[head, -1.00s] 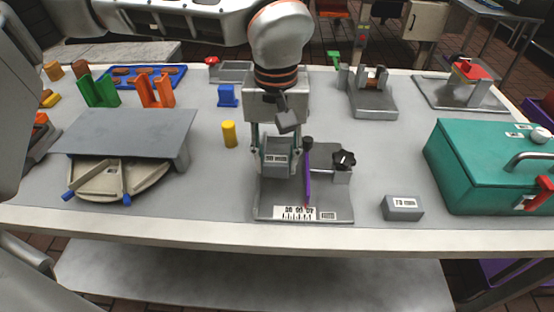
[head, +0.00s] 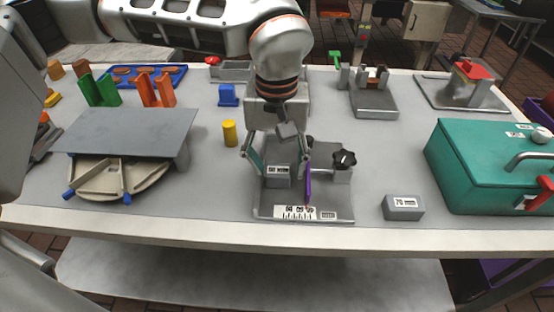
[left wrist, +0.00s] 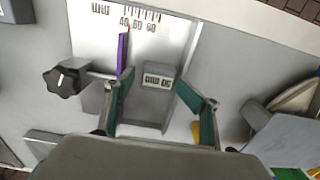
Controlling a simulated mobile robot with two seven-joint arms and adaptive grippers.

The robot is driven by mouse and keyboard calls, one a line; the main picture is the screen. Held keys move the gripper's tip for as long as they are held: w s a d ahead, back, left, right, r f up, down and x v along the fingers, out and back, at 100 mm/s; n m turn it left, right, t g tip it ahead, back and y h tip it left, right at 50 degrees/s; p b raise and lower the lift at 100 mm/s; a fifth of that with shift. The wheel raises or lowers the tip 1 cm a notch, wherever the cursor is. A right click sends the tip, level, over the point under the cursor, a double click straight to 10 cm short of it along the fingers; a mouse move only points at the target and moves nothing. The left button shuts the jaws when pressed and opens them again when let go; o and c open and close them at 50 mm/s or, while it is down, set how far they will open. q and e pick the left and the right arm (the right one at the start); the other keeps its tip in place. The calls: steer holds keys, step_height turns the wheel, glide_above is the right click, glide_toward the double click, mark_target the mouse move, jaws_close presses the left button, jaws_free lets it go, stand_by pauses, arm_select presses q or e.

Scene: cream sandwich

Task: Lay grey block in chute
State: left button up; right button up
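A grey block (head: 278,177) with a white millimetre label sits on a metal measuring fixture (head: 332,207), which looks like the chute. It also shows in the left wrist view (left wrist: 158,76). A purple strip (head: 308,187) stands beside the block, with a small gap in the wrist view. A printed scale (head: 295,212) runs along the fixture's front. My left gripper (head: 281,170) is open, its green-padded fingers on either side of the block and apart from it. In the wrist view the gripper (left wrist: 150,92) shows a wide opening. My right gripper is not in view.
A black knob (head: 344,158) is on the fixture's right side. Another grey block marked 70 (head: 402,207) lies to the right, before a teal box (head: 490,165). A yellow cylinder (head: 229,133) and a grey raised plate (head: 125,130) are to the left.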

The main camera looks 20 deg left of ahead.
mark_target(277, 170)
arm_select(q)
steer(key=shift+f, duration=0.3)
steer(key=shift+r, duration=0.4)
steer(key=shift+r, duration=0.35)
step_height(277, 170, up, 12)
steer(key=p, duration=0.2)
steer(key=shift+r, duration=0.25)
stand_by(0.3)
